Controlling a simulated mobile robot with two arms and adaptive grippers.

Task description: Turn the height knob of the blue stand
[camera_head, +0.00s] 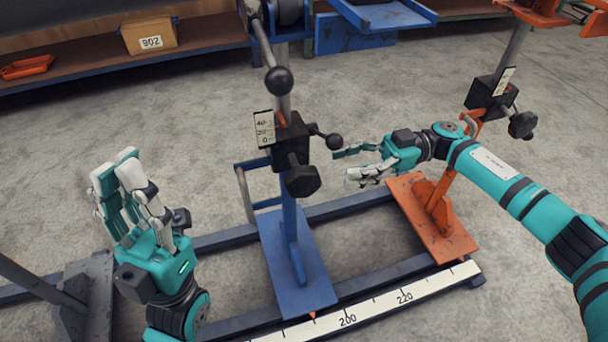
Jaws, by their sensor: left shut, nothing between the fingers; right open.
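The blue stand (296,265) stands upright on the rail in the middle. Its post carries a black block (291,137) with a small height scale (264,129). A black lobed knob (302,180) sticks out at the block's front, and a ball-ended lever (333,141) sticks out at its right. My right gripper (343,167) is open and empty, its fingers pointing left toward the knob from the right. A gap shows between fingertips and knob. My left gripper (117,164) is shut and empty, pointing up, well left of the stand.
An orange stand (432,218) with its own black knob (522,125) is at the right, close to my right arm. A ruler (375,303) runs along the front rail. A dark stand base (85,300) is at lower left. A shelf with a box (149,36) is behind.

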